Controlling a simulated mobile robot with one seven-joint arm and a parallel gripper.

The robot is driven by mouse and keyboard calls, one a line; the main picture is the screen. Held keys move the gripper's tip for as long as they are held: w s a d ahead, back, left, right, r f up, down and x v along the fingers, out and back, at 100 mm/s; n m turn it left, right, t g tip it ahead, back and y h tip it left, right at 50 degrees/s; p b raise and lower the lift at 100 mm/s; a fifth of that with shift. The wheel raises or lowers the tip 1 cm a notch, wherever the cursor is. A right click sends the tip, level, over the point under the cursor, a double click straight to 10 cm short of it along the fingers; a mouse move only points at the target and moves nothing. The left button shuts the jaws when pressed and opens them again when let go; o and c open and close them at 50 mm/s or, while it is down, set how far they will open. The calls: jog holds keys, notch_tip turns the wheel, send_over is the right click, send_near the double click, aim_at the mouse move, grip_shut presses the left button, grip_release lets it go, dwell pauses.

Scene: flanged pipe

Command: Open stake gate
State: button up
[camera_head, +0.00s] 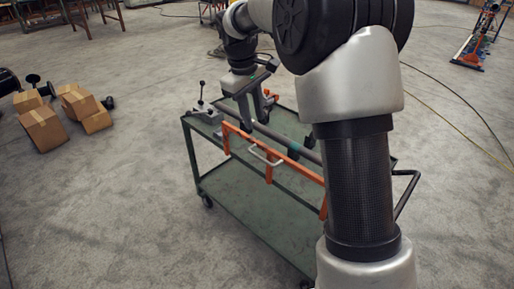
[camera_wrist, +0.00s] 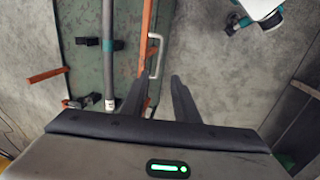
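The stake gate is an orange bar (camera_head: 293,168) with short downward posts, along the near long side of a green cart; it also shows in the wrist view (camera_wrist: 147,30). A pale U-shaped handle (camera_head: 265,157) is fixed to it and shows in the wrist view (camera_wrist: 157,55) just beyond my fingertips. My gripper (camera_head: 259,112) is above the cart's left half, pointing down. In the wrist view my gripper (camera_wrist: 158,78) has its two fingers apart with nothing held between them. The handle's near end lies in the gap as seen there; contact cannot be told. My arm hides the gate's right part.
A grey pipe (camera_wrist: 108,55) lies along the cart behind the gate. A device with an upright lever (camera_head: 203,108) stands on the cart's left end. Cardboard boxes (camera_head: 42,130) lie on the floor at left. Floor in front of the cart is clear.

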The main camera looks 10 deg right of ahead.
aim_at(262, 158)
jog(key=d+f, duration=0.1)
jog(key=f, duration=0.4)
jog(key=w+f+b, duration=0.1)
jog(key=f, duration=0.4)
jog(key=d+f+b, duration=0.1)
jog(key=f, duration=0.4)
jog(key=shift+w+d+f, duration=0.3)
jog(key=shift+w+f, duration=0.05)
grip_shut()
